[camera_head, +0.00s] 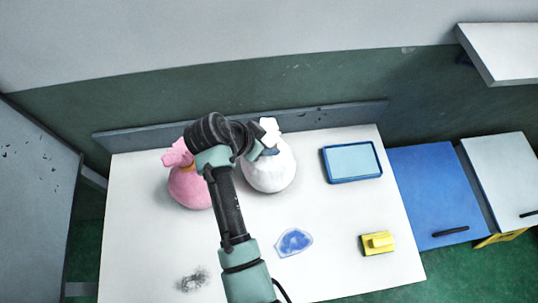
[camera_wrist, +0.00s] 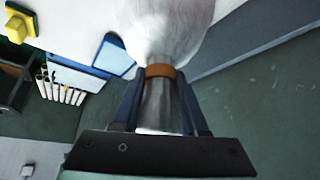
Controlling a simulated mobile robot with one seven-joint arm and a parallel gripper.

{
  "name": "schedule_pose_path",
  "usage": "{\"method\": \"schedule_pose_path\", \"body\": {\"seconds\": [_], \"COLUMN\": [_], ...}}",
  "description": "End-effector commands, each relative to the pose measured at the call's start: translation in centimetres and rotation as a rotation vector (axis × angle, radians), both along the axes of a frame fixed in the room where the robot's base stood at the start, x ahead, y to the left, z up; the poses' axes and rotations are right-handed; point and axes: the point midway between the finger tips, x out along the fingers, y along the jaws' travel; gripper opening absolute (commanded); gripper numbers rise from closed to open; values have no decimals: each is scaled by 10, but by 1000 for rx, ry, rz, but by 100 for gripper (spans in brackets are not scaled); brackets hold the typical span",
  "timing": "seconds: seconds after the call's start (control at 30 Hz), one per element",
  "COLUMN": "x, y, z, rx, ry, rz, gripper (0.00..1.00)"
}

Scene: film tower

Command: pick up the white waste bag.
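The white waste bag (camera_head: 270,172) is a round, full bag standing on the white table. Its tied neck has an orange-brown band (camera_wrist: 160,71), seen in the wrist view, with the bag's body (camera_wrist: 168,30) beyond it. My gripper (camera_head: 262,148) is at the neck, with the white top of the bag showing above it. In the wrist view, the two dark blue fingers of my gripper (camera_wrist: 159,88) stand on both sides of the grey-looking neck. I cannot tell whether they press on it. In the head view my arm and gripper hide part of the neck.
A pink bag (camera_head: 190,188) stands close on the left. A blue-rimmed tray (camera_head: 351,180), a blue patch (camera_head: 294,242), a yellow block (camera_head: 377,243) and a dark scribble-like clump (camera_head: 194,280) lie on the white table (camera_head: 335,220). A low ledge (camera_head: 330,116) runs behind.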

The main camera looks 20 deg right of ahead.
Motion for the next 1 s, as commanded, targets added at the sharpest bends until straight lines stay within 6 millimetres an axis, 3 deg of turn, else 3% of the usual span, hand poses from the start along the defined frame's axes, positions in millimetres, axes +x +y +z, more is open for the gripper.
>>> {"method": "schedule_pose_path", "body": {"seconds": [0.03,0.2,0.23,1.0], "x": [0,0,0,0], "y": [0,0,0,0], "z": [0,0,0,1], "rx": [0,0,0,0], "ry": [0,0,0,-1], "rz": [0,0,0,1], "gripper": [32,1,0,0]}}
